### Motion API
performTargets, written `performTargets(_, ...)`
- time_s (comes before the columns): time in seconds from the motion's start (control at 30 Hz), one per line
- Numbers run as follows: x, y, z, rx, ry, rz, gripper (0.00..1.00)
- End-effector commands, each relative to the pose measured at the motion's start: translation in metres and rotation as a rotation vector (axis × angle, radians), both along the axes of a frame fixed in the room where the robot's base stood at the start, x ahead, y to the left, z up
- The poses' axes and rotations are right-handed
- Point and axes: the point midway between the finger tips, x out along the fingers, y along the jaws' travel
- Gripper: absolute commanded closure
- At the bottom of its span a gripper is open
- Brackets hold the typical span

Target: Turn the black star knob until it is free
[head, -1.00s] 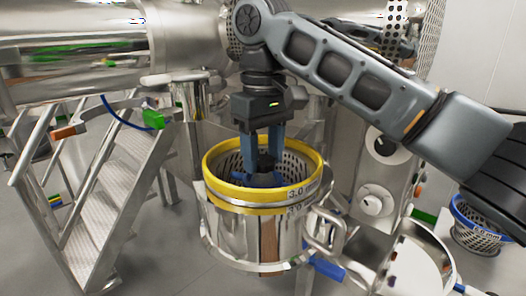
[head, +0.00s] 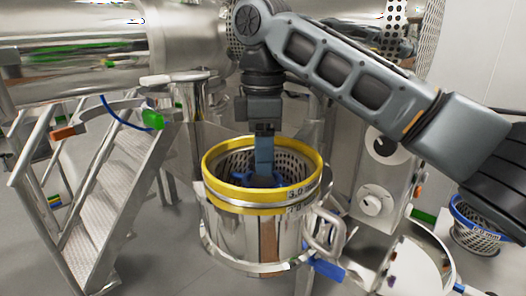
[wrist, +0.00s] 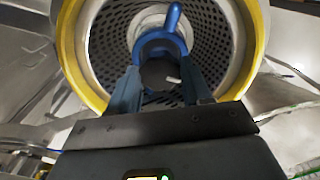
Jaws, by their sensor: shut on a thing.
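The black star knob (wrist: 158,74) shows in the wrist view as a dark shape at the centre of a blue hub with arms (wrist: 172,20), inside the perforated basket. My gripper (wrist: 160,82) points down into the basket, with one finger on each side of the knob, shut on it. In the head view my gripper (head: 264,176) reaches below the yellow rim (head: 222,182), and the fingers are seen nearly edge-on. The knob is hidden there behind the fingers and rim. Part of the blue hub (head: 247,180) shows beside the fingertips.
The yellow rim and the perforated wall (head: 298,166) surround my fingers closely. A steel handle (head: 322,232) is at the housing's right. Metal steps (head: 108,190) stand left. A blue-rimmed basket (head: 478,228) is at the far right.

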Motion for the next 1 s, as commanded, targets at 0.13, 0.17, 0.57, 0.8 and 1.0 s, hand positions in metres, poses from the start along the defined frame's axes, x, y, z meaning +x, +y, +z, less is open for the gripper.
performTargets(0.13,0.0007,-0.0001,0.0010,0.001,-0.002,0.138,0.82)
performTargets(0.17,0.0008,0.0000,0.0010,0.001,-0.002,0.166,0.82)
performTargets(0.57,0.0013,0.0001,0.0011,0.002,-0.003,0.508,0.82)
performTargets(0.8,0.0015,0.0002,0.0012,0.002,-0.003,0.640,0.82)
performTargets(1.0,0.0016,0.0003,0.0012,0.002,-0.003,0.698,0.82)
